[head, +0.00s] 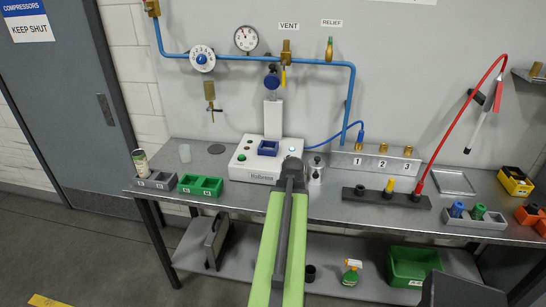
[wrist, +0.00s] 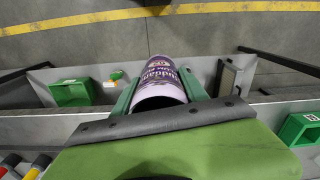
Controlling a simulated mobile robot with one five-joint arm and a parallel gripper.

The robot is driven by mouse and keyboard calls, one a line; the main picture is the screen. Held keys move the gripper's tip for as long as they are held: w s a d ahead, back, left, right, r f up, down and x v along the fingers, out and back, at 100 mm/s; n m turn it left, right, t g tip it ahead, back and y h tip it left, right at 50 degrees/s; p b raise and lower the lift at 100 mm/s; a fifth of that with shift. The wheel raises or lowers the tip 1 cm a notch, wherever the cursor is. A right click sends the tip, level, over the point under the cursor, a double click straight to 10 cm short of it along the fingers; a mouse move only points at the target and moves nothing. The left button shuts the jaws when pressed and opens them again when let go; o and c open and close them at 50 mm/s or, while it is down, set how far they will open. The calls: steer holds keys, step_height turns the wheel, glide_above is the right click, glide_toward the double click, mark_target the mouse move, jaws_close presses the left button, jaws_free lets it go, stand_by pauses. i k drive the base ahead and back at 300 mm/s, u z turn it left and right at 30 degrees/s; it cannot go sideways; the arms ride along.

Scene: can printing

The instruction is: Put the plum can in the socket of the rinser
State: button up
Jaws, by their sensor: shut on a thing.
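The plum can (wrist: 162,80) is purple with white lettering and a pale end. In the wrist view it sits between the two green fingers of my gripper (wrist: 160,92), which is shut on it. In the head view my gripper (head: 291,168) is over the bench in front of the white machine, and the can is hidden behind it. No part is clearly labelled as the rinser. The white machine (head: 245,172) on the bench has a blue square socket (head: 268,148) on top; I cannot tell whether this is the rinser.
A steel canister (head: 316,170) is close right of my gripper. A black bar (head: 372,197) with plugs lies further right. A green bin (head: 412,265) is on the lower shelf.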

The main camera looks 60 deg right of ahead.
mark_target(268, 151)
steer(key=k, duration=1.1)
steer(key=z, duration=0.3)
steer(key=i, duration=0.65)
steer(key=z, duration=0.2)
